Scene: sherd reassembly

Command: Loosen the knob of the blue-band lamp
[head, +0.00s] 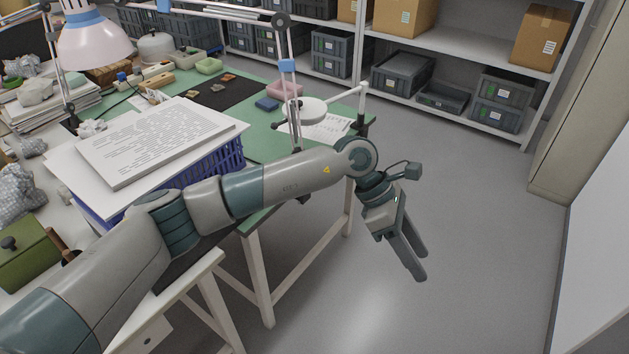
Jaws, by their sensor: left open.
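A pale lamp shade (95,42) with a blue band (84,18) hangs at the upper left, cut by the top edge. A second jointed lamp arm (292,90) stands at the table's far right, with a blue band (287,65) and a dark round knob (281,20) at its upper joint. I cannot tell which one is the blue-band lamp. My left gripper (421,270) is open and empty, pointing down over the floor right of the table. It is well apart from both lamps. My right gripper is not in view.
A green-topped table (262,148) holds a blue crate (218,165) under a stack of paper (160,140), sherds and small boxes. My left arm crosses above its front edge. Shelves with grey bins (400,75) stand behind. The floor (470,200) on the right is clear.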

